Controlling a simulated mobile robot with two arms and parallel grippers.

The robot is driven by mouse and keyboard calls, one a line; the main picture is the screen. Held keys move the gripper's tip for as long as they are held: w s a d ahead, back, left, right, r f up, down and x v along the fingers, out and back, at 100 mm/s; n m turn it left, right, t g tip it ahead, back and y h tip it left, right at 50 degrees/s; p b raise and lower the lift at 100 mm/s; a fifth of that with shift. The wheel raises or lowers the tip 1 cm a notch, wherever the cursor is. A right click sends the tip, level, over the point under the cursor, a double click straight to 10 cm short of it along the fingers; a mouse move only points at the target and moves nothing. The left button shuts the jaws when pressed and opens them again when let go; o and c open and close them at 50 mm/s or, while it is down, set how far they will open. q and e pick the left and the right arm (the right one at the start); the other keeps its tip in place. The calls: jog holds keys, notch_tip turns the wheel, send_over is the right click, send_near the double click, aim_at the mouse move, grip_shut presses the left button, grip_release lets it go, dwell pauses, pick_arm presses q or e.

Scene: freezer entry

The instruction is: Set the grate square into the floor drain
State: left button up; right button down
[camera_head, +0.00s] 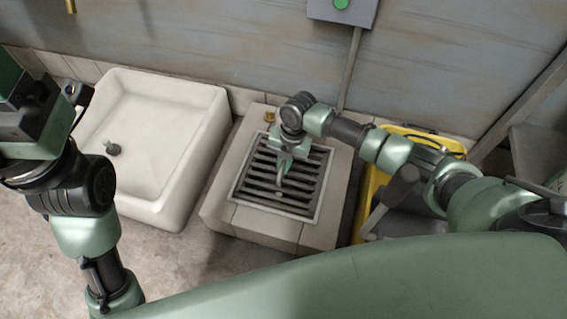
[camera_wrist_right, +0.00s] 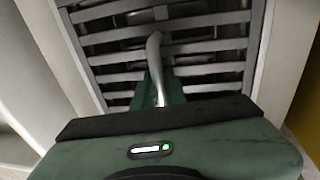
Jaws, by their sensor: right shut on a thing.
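The grate (camera_head: 262,180), a square of dark parallel bars, lies within the light rim of the floor drain (camera_head: 233,196). The rim sits in a tiled block. In the right wrist view the grate's bars (camera_wrist_right: 210,46) run across between the rim's sides. My right gripper (camera_head: 284,158) is above the middle of the grate, shut on a curved grey metal piece (camera_wrist_right: 154,55) that reaches to the bars and looks like the grate's handle. I cannot tell whether the grate is fully flush.
A white square basin (camera_head: 150,130) stands left of the tiled block (camera_head: 262,231). A yellow container (camera_head: 372,190) stands close on the right, partly behind my right arm. A grey wall (camera_head: 230,50) with a pipe rises behind. Bare floor (camera_head: 195,262) lies in front.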

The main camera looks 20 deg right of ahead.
jog(key=shift+f, duration=0.1)
jog(key=c, duration=1.4)
grip_release()
jog(key=shift+o, duration=0.2)
